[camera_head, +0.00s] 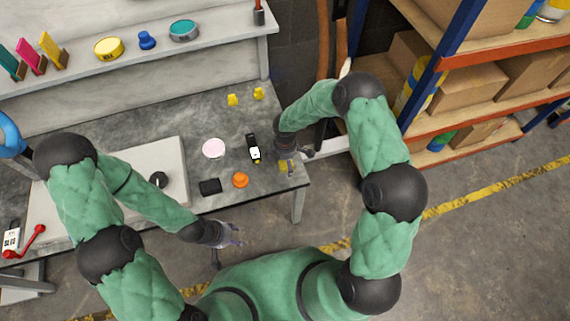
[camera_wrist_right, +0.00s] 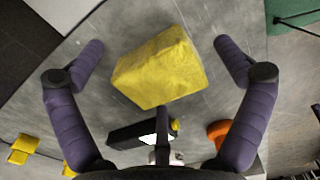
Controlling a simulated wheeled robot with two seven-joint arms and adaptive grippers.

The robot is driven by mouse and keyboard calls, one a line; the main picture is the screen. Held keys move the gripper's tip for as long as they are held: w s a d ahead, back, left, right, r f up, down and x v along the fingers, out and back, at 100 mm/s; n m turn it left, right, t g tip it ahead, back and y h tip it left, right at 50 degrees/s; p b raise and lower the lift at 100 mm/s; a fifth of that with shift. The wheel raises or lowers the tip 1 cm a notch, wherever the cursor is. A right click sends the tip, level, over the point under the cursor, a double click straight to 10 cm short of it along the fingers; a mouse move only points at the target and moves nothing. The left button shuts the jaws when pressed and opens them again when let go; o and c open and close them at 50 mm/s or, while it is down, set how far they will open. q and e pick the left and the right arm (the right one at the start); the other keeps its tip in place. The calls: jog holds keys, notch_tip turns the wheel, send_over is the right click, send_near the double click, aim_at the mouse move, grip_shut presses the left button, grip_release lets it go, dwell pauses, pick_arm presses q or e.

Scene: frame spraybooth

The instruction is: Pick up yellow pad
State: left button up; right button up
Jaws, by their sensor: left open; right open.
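The yellow pad (camera_wrist_right: 160,68) is a blocky yellow piece lying on the grey table, seen between my right gripper's fingers in the right wrist view. In the head view the yellow pad (camera_head: 284,166) shows only partly, beside my right gripper (camera_head: 292,163) near the table's right edge. My right gripper (camera_wrist_right: 158,52) is open, with one finger on each side of the pad and a visible gap to each. My left gripper (camera_head: 234,236) is open and empty in front of the table's front edge.
Two small yellow pieces (camera_head: 232,100) stand farther back. A shelf rack (camera_head: 470,60) with boxes stands to the right.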

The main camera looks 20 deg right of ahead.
jog(key=shift+r, duration=0.1)
jog(key=shift+c, duration=0.3)
jog(key=c, duration=1.3)
jog(key=shift+o, duration=0.2)
jog(key=shift+r+p, duration=0.5)
jog(key=shift+r, duration=0.05)
notch_tip(320, 180, up, 2)
jog(key=shift+r+p, duration=0.1)
jog(key=shift+p, duration=0.55)
jog(key=s+a+r+p, duration=0.5)
jog(key=s+a+r, duration=0.3)
jog(key=a, duration=0.3)
jog(key=shift+a+r, duration=0.2)
jog(key=shift+r, duration=0.65)
jog(key=shift+s, duration=0.1)
